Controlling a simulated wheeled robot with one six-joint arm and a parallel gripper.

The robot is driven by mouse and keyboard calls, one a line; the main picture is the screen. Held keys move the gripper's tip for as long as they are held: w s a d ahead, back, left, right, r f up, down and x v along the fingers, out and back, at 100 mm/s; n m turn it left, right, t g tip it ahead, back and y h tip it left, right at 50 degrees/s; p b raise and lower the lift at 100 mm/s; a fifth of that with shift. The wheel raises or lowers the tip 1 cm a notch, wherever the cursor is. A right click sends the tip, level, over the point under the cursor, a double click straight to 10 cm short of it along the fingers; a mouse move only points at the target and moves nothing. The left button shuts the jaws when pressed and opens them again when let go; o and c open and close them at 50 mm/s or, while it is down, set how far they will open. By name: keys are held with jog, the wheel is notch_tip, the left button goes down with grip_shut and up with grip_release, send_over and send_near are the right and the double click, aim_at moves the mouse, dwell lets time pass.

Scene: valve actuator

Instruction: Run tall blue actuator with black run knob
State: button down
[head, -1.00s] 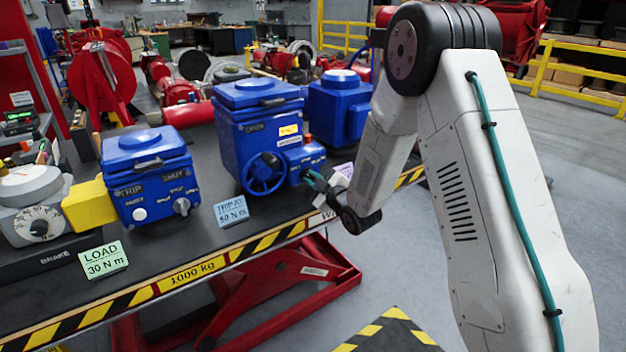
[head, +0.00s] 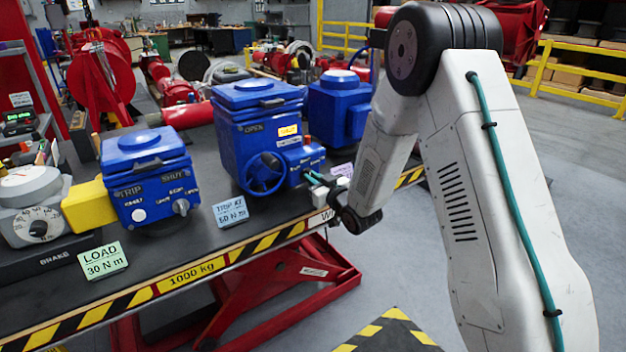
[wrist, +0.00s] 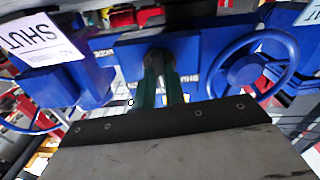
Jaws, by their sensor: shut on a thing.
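The tall blue actuator (head: 250,130) stands on the dark bench in the middle of the head view, with a blue handwheel (head: 264,174) on its front. A smaller blue box (head: 304,158) sticks out at its right. My gripper (head: 313,178) is at the lower front of this box. In the wrist view my green fingers (wrist: 158,82) are close together on the dark run knob (wrist: 160,57), which is mostly hidden between them. The handwheel also shows at right in the wrist view (wrist: 290,48).
A shorter blue actuator (head: 148,168) and a yellow coupling (head: 88,205) stand to the left. Another blue unit (head: 342,105) is behind on the right. Cards reading LOAD 30 N m (head: 103,261) and a trip torque (head: 231,212) stand near the front edge.

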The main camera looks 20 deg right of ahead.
jog(key=shift+m, duration=0.5)
jog(key=c, duration=1.5)
grip_release()
jog(key=shift+o, duration=0.2)
jog(key=v, duration=0.8)
